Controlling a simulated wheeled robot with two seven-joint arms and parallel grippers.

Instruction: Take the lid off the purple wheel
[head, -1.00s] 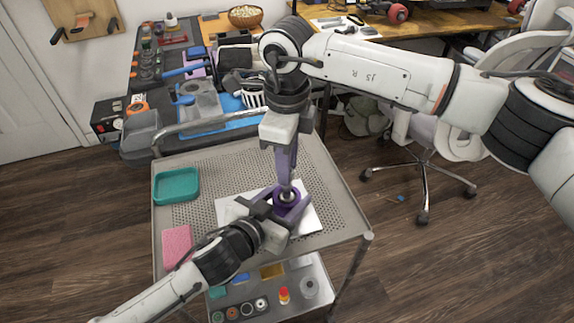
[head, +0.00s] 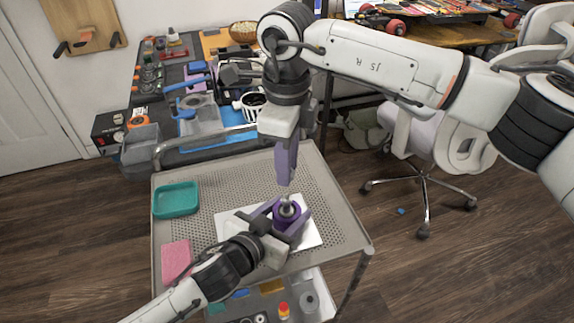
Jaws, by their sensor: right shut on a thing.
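The purple wheel (head: 294,219) is above the white sheet on the cart's top. My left gripper (head: 284,221) has its fingers around the wheel, one on each side, and appears shut on it. A grey metal piece (head: 286,206) shows at the wheel's centre. My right gripper (head: 286,182) is above the wheel, pointing straight down, with its fingers together. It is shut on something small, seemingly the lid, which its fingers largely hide. I cannot tell if this is clear of the metal piece below.
On the perforated cart top (head: 330,215) are a teal tray (head: 176,200), a pink pad (head: 177,260) and the white sheet (head: 311,237). The cart's right side is bare. A cluttered bench (head: 140,178) stands behind and an office chair (head: 415,130) to the right.

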